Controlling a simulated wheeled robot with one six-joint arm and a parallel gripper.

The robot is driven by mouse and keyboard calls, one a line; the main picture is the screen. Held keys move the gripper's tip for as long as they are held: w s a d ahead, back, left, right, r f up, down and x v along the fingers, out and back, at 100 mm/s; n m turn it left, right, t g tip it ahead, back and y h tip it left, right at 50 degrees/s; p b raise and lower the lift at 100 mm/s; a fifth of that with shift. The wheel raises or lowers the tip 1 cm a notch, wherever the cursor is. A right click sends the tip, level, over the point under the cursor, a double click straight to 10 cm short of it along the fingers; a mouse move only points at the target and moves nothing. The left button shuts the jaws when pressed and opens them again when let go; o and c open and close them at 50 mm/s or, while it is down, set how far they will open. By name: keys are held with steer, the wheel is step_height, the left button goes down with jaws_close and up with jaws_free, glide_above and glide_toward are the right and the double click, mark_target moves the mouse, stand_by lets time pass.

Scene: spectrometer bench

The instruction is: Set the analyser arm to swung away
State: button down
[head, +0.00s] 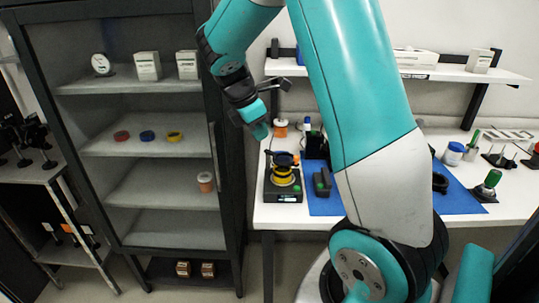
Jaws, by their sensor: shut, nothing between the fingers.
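My gripper (258,125) hangs at upper centre in the head view, its teal fingertips pointing down and shut with nothing visible between them. It appears in front of the gap between cabinet and bench. Below and to its right, a black instrument (284,195) with a small green display stands on the bench's left end. It carries a yellow and black round stack with a dark part (281,158) across its top. I cannot tell for sure whether this dark part is the analyser arm, or how it is turned. My gripper appears apart from the instrument.
A blue mat (325,205) lies beside the instrument, with a dark block (322,182) on it. An orange-and-white jar (281,127) stands behind. A glass-fronted cabinet (228,205) stands left. A shelf (455,74) runs above the bench. My arm hides the bench's middle.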

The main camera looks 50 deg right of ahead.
steer(key=s+d+f+p, duration=0.2)
steer(key=s+d+f, duration=0.1)
steer(key=d+f, duration=0.5)
steer(key=shift+s+f+p, duration=0.15)
steer(key=shift+f+p, duration=0.15)
steer(key=shift+f, duration=0.2)
